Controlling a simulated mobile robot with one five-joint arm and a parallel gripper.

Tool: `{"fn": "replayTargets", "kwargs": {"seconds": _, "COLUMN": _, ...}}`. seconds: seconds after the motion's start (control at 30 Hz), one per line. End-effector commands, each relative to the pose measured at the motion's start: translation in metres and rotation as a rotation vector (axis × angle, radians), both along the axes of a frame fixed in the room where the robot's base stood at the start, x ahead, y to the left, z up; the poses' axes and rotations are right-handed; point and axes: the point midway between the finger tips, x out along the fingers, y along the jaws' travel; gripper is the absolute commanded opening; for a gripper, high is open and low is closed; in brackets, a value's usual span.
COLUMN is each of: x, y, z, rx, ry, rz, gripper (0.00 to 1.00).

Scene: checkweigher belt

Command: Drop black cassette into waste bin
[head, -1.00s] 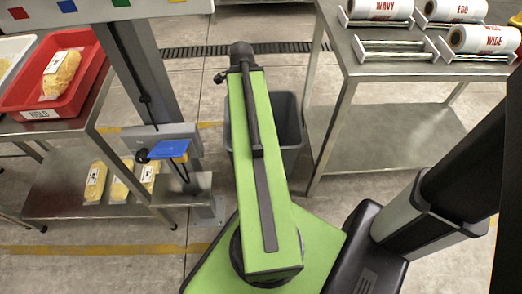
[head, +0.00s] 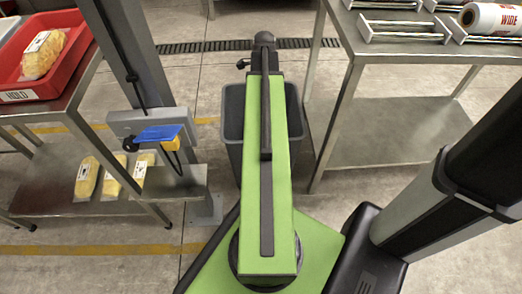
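The grey waste bin (head: 232,128) stands on the floor straight ahead, between two metal tables. My green arm reaches out over it and covers its middle, so only its left and right sides show. My gripper's fingers are hidden below the far end of the arm. A small dark part with a bluish tip sticks out left of the arm's end, and I cannot tell what it is. I cannot make out the black cassette in this view. The inside of the bin is mostly hidden.
Left, a table holds a red HOLD tray (head: 62,88) with a yellow bag; more bags lie on its lower shelf. A post bracket carries a blue pad (head: 158,132) and a yellow part. Right, a steel table (head: 430,50) holds roll racks and a WIDE roll (head: 490,19).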

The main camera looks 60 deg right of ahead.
Motion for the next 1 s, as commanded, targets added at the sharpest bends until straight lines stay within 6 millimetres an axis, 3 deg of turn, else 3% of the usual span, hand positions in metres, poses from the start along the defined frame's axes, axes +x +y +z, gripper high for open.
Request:
{"fn": "replayTargets", "kwargs": {"seconds": 0.07, "x": 0.0, "y": 0.0, "z": -0.013, "rx": 0.0, "ry": 0.0, "rz": 0.0, "gripper": 0.0}}
{"fn": "replayTargets", "kwargs": {"seconds": 0.33, "x": 0.0, "y": 0.0, "z": -0.012, "rx": 0.0, "ry": 0.0, "rz": 0.0, "gripper": 0.0}}
{"fn": "replayTargets", "kwargs": {"seconds": 0.37, "x": 0.0, "y": 0.0, "z": -0.012, "rx": 0.0, "ry": 0.0, "rz": 0.0, "gripper": 0.44}}
{"fn": "replayTargets", "kwargs": {"seconds": 0.53, "x": 0.0, "y": 0.0, "z": -0.012, "rx": 0.0, "ry": 0.0, "rz": -0.001, "gripper": 0.67}}
{"fn": "replayTargets", "kwargs": {"seconds": 0.87, "x": -0.001, "y": 0.0, "z": -0.011, "rx": 0.0, "ry": 0.0, "rz": -0.001, "gripper": 0.69}}
{"fn": "replayTargets", "kwargs": {"seconds": 1.0, "x": -0.001, "y": -0.001, "z": -0.001, "rx": 0.0, "ry": 0.0, "rz": -0.001, "gripper": 0.69}}
